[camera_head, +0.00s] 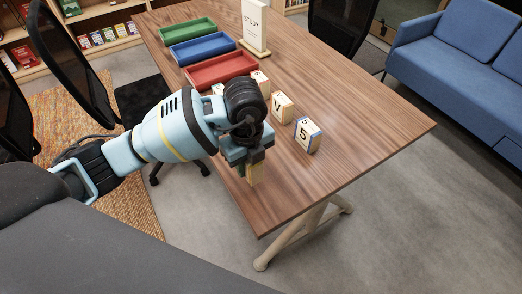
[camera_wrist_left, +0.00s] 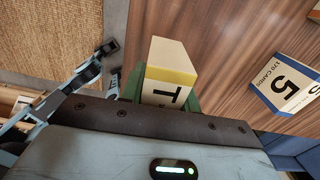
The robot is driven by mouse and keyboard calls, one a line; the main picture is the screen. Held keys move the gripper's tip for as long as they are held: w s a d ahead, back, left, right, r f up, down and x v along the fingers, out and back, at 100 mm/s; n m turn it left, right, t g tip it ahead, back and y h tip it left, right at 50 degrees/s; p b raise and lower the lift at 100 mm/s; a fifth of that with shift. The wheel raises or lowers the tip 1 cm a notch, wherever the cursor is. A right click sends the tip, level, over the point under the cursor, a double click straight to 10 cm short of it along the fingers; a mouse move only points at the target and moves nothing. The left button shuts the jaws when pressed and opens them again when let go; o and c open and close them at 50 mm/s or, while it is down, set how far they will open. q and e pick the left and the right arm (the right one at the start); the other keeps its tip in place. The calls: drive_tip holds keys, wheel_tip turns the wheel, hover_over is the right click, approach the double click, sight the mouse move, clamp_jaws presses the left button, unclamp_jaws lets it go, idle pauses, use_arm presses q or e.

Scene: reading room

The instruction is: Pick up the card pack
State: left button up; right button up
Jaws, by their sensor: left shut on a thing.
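A cream card pack with a yellow band and a letter T (camera_wrist_left: 172,72) sits between the green-padded fingers of my left gripper (camera_wrist_left: 165,95) in the left wrist view. In the head view the left gripper (camera_head: 250,165) is shut on this pack (camera_head: 254,175), near the table's front edge. The gripper hides most of the pack there; whether it touches the table I cannot tell. A pack with a blue band and a 5 (camera_head: 308,135) stands to the right; it also shows in the left wrist view (camera_wrist_left: 284,85). My right gripper is not in view.
Packs marked V (camera_head: 282,107) and with a red band (camera_head: 261,80) stand behind the gripper on the wooden table (camera_head: 375,125). Red (camera_head: 220,70), blue (camera_head: 203,47) and green (camera_head: 188,30) trays and a study sign (camera_head: 255,25) are farther back. The table's right side is clear.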

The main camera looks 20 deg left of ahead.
use_arm(q)
drive_tip(key=s+a, duration=0.2)
drive_tip(key=s, duration=0.7)
drive_tip(key=shift+a+r, duration=0.15)
drive_tip(key=shift+r, duration=0.25)
